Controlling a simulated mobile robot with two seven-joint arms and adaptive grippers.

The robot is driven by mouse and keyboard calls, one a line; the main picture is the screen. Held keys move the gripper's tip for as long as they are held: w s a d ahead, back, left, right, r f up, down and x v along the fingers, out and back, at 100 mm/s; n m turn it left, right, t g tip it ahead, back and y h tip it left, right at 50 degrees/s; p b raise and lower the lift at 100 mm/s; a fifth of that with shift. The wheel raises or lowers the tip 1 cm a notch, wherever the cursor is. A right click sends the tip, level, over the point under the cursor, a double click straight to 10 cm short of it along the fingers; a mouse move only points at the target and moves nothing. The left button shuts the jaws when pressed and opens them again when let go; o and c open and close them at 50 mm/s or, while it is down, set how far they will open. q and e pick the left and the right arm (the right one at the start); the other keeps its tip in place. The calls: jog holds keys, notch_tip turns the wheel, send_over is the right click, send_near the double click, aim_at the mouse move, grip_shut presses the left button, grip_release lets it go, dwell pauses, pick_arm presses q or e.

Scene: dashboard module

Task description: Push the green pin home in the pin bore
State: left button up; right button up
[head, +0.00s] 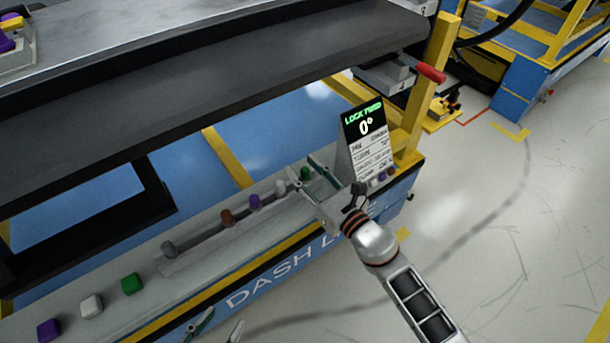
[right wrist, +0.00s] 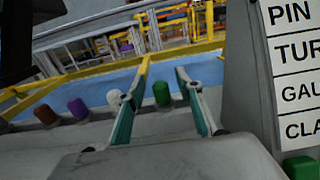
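A green pin (head: 305,174) stands upright at the right end of a row of coloured pins on the bench ledge. It also shows in the right wrist view (right wrist: 161,95). My right gripper (head: 301,165) is open, with its two fingers reaching toward the green pin. In the right wrist view the pin appears between the fingers, with gaps to both sides. I cannot tell how deep the pin sits, and I cannot make out the pin bore. My left gripper (head: 225,318) is at the bottom edge of the head view, fingers apart and empty.
White (head: 280,187), purple (head: 254,201) and brown (head: 228,217) pins stand left of the green one. A sign reading 0° (head: 364,130) stands close to my right gripper. Green (head: 131,283), white and purple blocks sit on the ledge at left. A dark panel (head: 200,60) overhangs behind.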

aim_at(305, 168)
pick_arm(q)
jog(key=shift+r, duration=0.1)
pick_arm(e)
grip_shut()
pick_arm(q)
jog(key=shift+r, duration=0.1)
